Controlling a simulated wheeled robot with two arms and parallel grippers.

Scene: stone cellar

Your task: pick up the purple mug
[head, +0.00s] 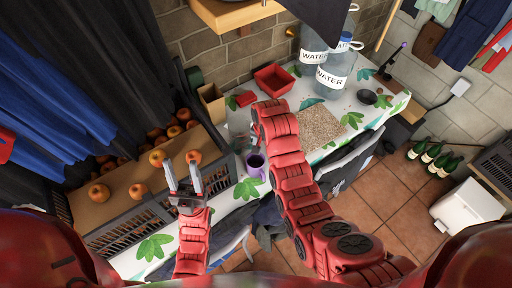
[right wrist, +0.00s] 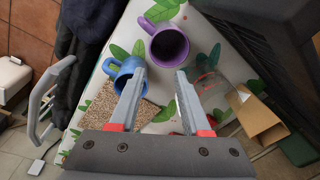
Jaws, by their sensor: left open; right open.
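The purple mug (head: 256,163) stands on the leaf-patterned table, below the bend of my right arm in the head view. In the right wrist view the purple mug (right wrist: 169,46) shows its open top, with its handle toward the upper left. My right gripper (right wrist: 160,72) is open and empty; the mug lies just beyond its fingertips, apart from them as far as I can tell. In the head view the right gripper is hidden by its arm. My left gripper (head: 181,164) is open and empty, left of the mug, over the crate side.
A blue mug (right wrist: 124,74) is close to the right gripper's left finger. A clear glass (right wrist: 213,90) and cardboard box (right wrist: 262,121) lie to the right. Water jugs (head: 335,75), a red bin (head: 273,81) and a speckled mat (head: 320,126) occupy the table.

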